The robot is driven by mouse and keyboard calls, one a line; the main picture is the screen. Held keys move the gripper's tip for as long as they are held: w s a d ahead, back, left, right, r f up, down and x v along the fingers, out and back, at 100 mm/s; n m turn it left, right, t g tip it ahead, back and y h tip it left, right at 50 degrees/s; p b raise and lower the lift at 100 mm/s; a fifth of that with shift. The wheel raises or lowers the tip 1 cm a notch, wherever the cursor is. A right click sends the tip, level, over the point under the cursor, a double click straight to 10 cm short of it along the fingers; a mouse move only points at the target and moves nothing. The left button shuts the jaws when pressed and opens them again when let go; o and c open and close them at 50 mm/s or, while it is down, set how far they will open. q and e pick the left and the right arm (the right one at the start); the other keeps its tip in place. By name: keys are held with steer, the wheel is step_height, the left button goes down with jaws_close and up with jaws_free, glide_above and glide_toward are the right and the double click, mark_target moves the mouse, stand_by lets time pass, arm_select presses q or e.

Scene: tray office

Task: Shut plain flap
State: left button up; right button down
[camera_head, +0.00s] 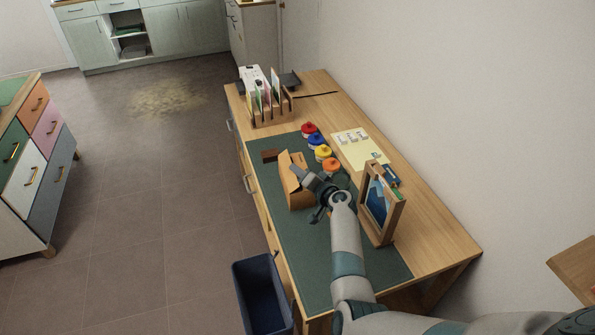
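A small cardboard box (288,187) stands on the green desk mat (320,246). Its upper part has raised cardboard flaps; one pale flap (299,159) shows at its far side. I cannot tell which flap is the plain one. My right gripper (306,194) is at the right side of the box, with its two fingers spread apart and nothing seen between them. It hides part of the box's right side, and I cannot tell whether it touches the box. My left gripper is not in view.
Several coloured pots (316,140) stand behind the box. A wooden picture frame (384,206) stands close to the right of my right arm. A wooden file rack (268,108) is at the desk's far end. A dark bin (262,293) stands by the desk's left edge.

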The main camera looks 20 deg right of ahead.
steer(key=shift+f, duration=0.1)
steer(key=shift+d+f+b, duration=0.1)
steer(key=shift+f+b, duration=0.15)
steer(key=shift+b, duration=0.55)
steer(key=shift+d+f+m+b, duration=0.1)
steer(key=shift+m+b, duration=0.2)
steer(key=shift+t, duration=0.3)
steer(key=shift+r, duration=0.2)
steer(key=c, duration=2.3)
jaws_free()
steer(key=shift+s, duration=0.2)
steer(key=b+v, duration=0.2)
steer(key=v, duration=1.5)
steer(key=shift+d+b, duration=0.3)
